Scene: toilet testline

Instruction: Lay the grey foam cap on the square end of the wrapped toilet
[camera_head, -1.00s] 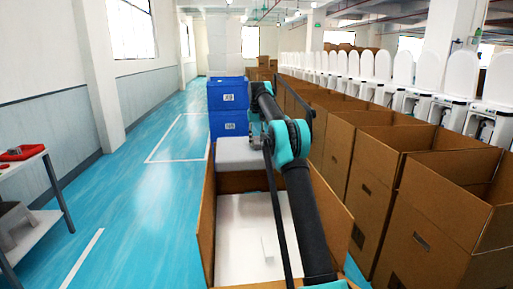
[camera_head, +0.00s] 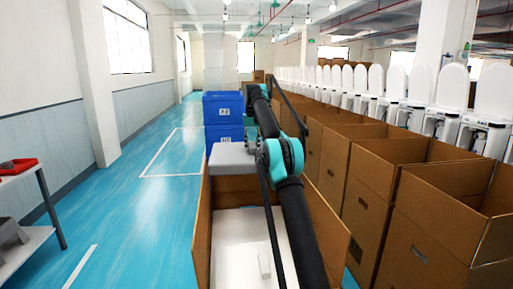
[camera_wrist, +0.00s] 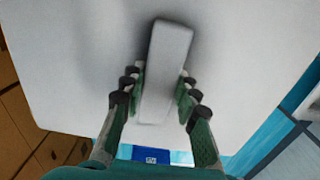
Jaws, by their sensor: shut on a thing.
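The grey foam cap (camera_head: 232,160) is a pale grey block at the far end of the open carton in the head view. In the wrist view the cap (camera_wrist: 235,60) is a broad pale slab with a raised bar (camera_wrist: 165,70) along its middle. My gripper (camera_wrist: 162,90) has its green finger pads on either side of that bar and is shut on it. The fingers are hidden behind my arm in the head view. The white wrapped toilet (camera_head: 235,245) lies in the carton, with a small raised white piece on top. My arm covers its right part.
The open carton (camera_head: 202,235) surrounds the toilet. Blue crates (camera_head: 223,110) stand beyond the cap. A row of open cartons (camera_head: 400,165) and several white toilets (camera_head: 450,95) line the right. A shelf with a red tray (camera_head: 18,166) is at left. Blue floor between is clear.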

